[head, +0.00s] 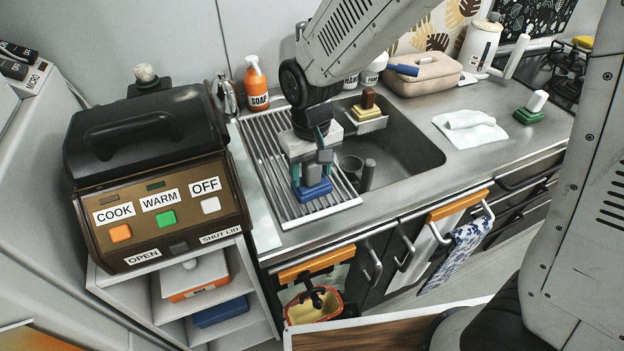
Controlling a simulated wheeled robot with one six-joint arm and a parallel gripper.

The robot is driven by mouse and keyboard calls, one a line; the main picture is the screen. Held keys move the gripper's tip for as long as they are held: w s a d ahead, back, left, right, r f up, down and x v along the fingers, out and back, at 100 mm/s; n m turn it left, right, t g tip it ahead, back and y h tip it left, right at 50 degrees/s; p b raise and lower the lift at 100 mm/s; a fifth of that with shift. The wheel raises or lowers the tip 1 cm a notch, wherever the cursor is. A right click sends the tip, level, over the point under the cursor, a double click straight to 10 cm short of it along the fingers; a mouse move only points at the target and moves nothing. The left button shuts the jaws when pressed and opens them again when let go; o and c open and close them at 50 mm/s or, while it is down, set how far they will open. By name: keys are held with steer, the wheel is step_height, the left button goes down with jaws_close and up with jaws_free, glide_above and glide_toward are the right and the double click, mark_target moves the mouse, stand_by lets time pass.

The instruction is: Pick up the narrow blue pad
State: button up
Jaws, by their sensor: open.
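A small blue pad (313,192) lies on the ribbed metal drying rack (335,209) at the left of the sink. My gripper (312,176) points down right over this pad. Its two teal fingers are apart, one toward each side of the pad, and they hide part of its top. I cannot tell whether the fingers touch it. Another small blue thing (405,69) lies on the beige pouch (424,74) at the back of the counter.
The sink basin (410,150) is right of the rack and holds a grey cup (351,164). An orange soap bottle (256,84) stands behind the rack. A brown cooker (160,190) stands close at left. A white cloth (470,130) and green-based brush (531,109) lie at right.

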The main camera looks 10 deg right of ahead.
steer(key=shift+c, duration=0.3)
steer(key=c, duration=1)
steer(key=shift+r, duration=0.1)
steer(key=shift+r, duration=0.5)
step_height(320, 180, up, 2)
steer(key=shift+r, duration=0.15)
steer(key=s, duration=0.5)
steer(key=s+r, duration=0.1)
steer(key=s, duration=0.4)
steer(key=s+a, duration=0.1)
steer(key=s, duration=0.5)
steer(key=shift+r, duration=0.3)
